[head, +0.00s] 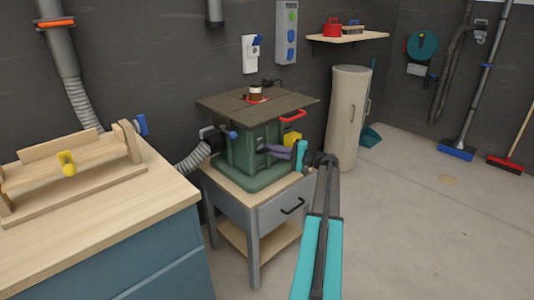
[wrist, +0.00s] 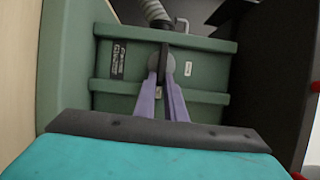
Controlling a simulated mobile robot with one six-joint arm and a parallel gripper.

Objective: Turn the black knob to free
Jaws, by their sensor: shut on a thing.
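The black knob (wrist: 164,62) is on the green side of the machine (head: 240,150). In the wrist view its dark bar stands about upright in front of a grey round plate. My gripper (wrist: 166,80) has its two purple fingers shut on the knob, one on each side. In the head view my gripper (head: 266,149) reaches the machine's side from the right, and the knob is too small to make out clearly. A dark label (wrist: 118,58) is left of the knob and a small white label (wrist: 188,68) is right of it; their text is unreadable.
The machine has a dark table top (head: 215,103) with a red handle (head: 293,115), and stands on a grey cabinet (head: 275,212). A yellow part (head: 292,139) sits close to my gripper. A workbench (head: 100,225) is at the left.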

